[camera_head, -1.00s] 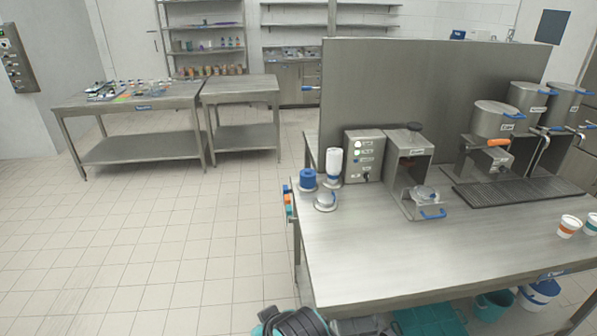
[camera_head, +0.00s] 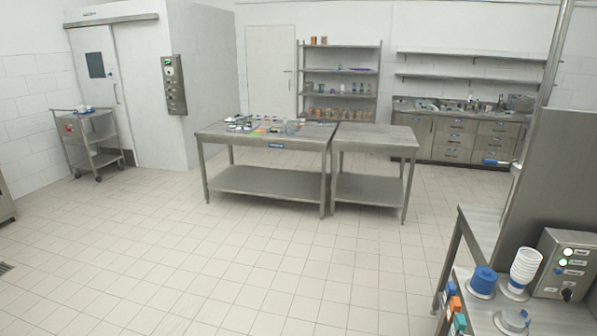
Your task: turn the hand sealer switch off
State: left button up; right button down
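Neither of my grippers is in view. No thing here can be read as the hand sealer. A grey control box (camera_head: 565,270) stands on the steel counter at the lower right, cut by the picture edge. It has lit white and green round buttons, a blue one, small labels too small to read, and a black knob low on its front. A grey wall panel (camera_head: 174,86) with a green light and several controls hangs on the white wall at the left. I cannot tell which control belongs to the hand sealer.
A steel table (camera_head: 265,138) with small items stands mid-room, beside a bare steel table (camera_head: 375,138). A trolley (camera_head: 92,142) is far left. The tiled floor (camera_head: 200,250) is clear.

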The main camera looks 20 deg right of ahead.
aim_at(567, 294)
jog(key=i+z, duration=0.3)
jog(key=z, duration=0.15)
jog(key=i+z, duration=0.3)
jog(key=z, duration=0.2)
jog(key=i+j+z, duration=0.15)
jog(key=z, duration=0.3)
jog(key=i+z, duration=0.4)
jog(key=i+j+z, duration=0.15)
jog(key=z, duration=0.3)
jog(key=i+j+z, duration=0.25)
jog(key=z, duration=0.15)
jog(key=i+j+z, duration=0.2)
jog(key=z, duration=0.2)
jog(key=i+j+z, duration=0.15)
jog(key=j+z, duration=0.25)
jog(key=i+z, duration=0.1)
jog(key=z, duration=0.2)
jog(key=i+z, duration=0.25)
jog(key=k, duration=0.15)
